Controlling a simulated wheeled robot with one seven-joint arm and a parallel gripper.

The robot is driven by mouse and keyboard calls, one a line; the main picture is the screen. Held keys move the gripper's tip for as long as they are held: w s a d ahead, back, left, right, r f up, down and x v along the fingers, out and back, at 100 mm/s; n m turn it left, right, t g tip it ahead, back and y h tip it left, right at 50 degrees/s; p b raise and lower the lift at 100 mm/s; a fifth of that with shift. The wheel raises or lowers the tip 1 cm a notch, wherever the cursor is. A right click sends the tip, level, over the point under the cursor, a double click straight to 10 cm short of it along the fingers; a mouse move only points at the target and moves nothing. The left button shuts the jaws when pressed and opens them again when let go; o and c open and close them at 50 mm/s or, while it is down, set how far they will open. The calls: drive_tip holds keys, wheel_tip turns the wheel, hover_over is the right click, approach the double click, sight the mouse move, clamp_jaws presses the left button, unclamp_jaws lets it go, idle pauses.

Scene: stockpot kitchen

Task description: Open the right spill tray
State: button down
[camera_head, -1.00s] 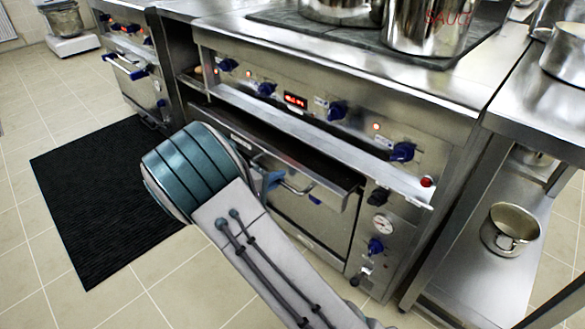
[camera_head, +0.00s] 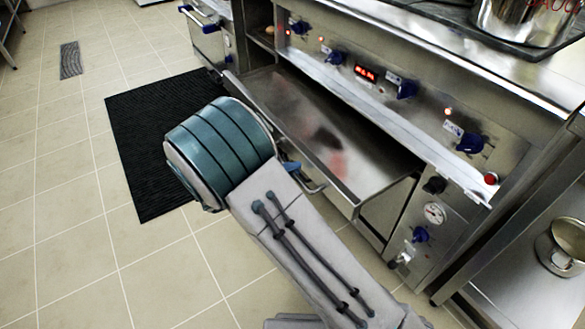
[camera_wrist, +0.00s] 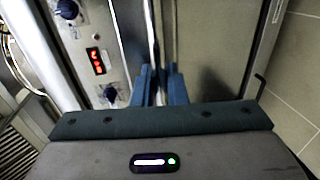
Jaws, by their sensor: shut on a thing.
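The right spill tray (camera_head: 345,150) is a wide, shallow metal tray under the control panel of the nearer range. It stands pulled well out, and its stained inner floor shows reddish and dark patches. My gripper (camera_head: 291,168) is at the tray's front edge, mostly hidden behind my arm in the head view. In the wrist view my gripper (camera_wrist: 160,88) has its two blue fingers close together, shut on the tray's front edge. The exact contact is hard to make out.
The control panel (camera_head: 405,110) with blue knobs and a red display overhangs the tray. A black mat (camera_head: 150,150) lies on the tiled floor at left. A pot (camera_head: 560,246) stands on the right shelf. Floor in front is clear.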

drive_tip(key=c, duration=1.5)
unclamp_jaws()
drive_tip(key=shift+c, duration=0.2)
drive_tip(key=p+v, duration=0.3)
drive_tip(key=v, duration=1.1)
drive_tip(key=shift+p, duration=0.4)
drive_tip(key=shift+d+f, duration=0.1)
drive_tip(key=s+d+r+m+g+y+p, duration=0.2)
drive_tip(key=d+r+m+g+y+p, duration=0.5)
drive_tip(key=d+r+p, duration=1.1)
drive_tip(key=s+d+r+y+p, duration=0.2)
drive_tip(key=s+d+r+p, duration=0.1)
drive_tip(key=r, duration=0.5)
drive_tip(key=s+d+r+y+p, duration=0.1)
drive_tip(key=s+d+r+p, duration=0.3)
drive_tip(key=r, duration=0.5)
drive_tip(key=s+d+r+y+p, duration=0.2)
drive_tip(key=s+d+r+p, duration=0.2)
drive_tip(key=r, duration=0.5)
drive_tip(key=shift+r+t+y+p, duration=0.25)
drive_tip(key=shift+t+y+p, duration=0.05)
drive_tip(key=shift+p, duration=0.65)
